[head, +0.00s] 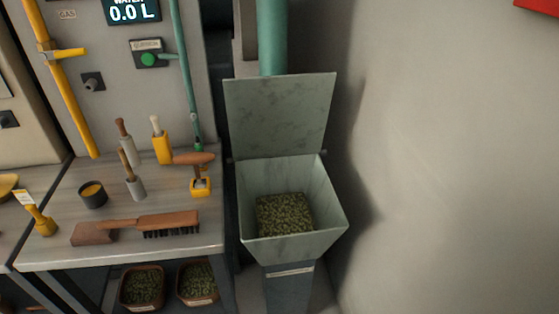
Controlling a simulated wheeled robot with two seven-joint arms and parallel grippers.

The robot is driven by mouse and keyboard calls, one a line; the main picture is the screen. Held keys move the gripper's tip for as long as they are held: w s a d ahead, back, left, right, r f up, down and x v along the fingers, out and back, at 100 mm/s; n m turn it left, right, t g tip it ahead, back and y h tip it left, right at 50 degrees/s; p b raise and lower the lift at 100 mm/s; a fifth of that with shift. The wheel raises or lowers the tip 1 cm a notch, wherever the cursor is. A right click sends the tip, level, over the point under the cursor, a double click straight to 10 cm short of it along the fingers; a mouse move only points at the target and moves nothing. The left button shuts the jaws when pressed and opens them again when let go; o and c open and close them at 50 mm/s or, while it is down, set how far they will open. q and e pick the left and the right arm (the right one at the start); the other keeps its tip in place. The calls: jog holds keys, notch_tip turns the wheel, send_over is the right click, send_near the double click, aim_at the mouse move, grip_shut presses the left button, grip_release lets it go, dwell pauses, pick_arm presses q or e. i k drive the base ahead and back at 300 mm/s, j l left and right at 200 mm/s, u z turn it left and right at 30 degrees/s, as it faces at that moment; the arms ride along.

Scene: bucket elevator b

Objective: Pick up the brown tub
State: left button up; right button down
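Two brown tubs filled with green pellets stand side by side under the table at the bottom of the head view. One brown tub (141,309) is on the left, and the other brown tub (201,301) is just right of it, near the table leg. Their lower parts are cut off or hard to see, and the tabletop hangs over their back. I cannot tell which of the two is the task's tub. Neither of my grippers is in view.
The table (60,256) above holds a wooden brush (150,224), a black cup (93,194) and several handled tools. To its right stands a grey-green hopper (298,243) with its lid (280,115) raised and pellets inside. A bare wall (450,170) fills the right side.

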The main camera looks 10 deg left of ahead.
aim_at(142, 289)
jog(key=u, duration=1.6)
